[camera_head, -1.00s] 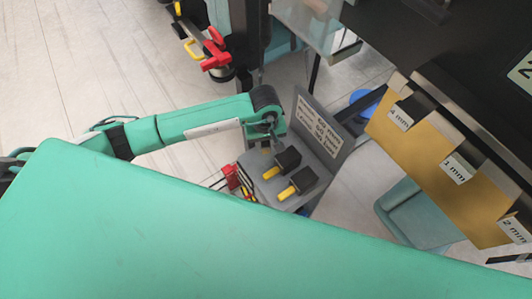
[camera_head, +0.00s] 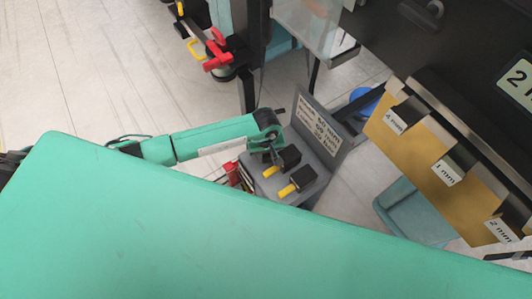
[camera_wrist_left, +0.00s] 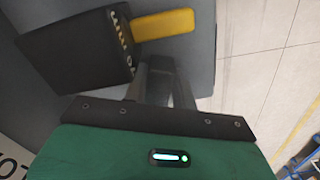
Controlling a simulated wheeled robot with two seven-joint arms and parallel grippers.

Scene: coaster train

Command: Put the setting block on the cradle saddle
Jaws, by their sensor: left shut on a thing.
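Two black blocks with yellow handles, one nearer my gripper (camera_head: 290,156) and one further right (camera_head: 304,178), sit on a grey stand (camera_head: 325,155) with a printed upright plate. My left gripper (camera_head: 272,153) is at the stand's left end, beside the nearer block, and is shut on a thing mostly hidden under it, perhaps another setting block. In the left wrist view the closed fingers (camera_wrist_left: 160,85) are just below a yellow handle; its black block (camera_wrist_left: 80,45) is at upper left. I cannot pick out the cradle saddle. My right gripper is not in view.
A tan board (camera_head: 430,160) with labelled slots hangs at the right. A teal bin (camera_head: 415,213) is on the floor below it. A red clamp-like part (camera_head: 216,52) stands at the top, beside a dark post. Red rods (camera_head: 234,174) lie left of the stand.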

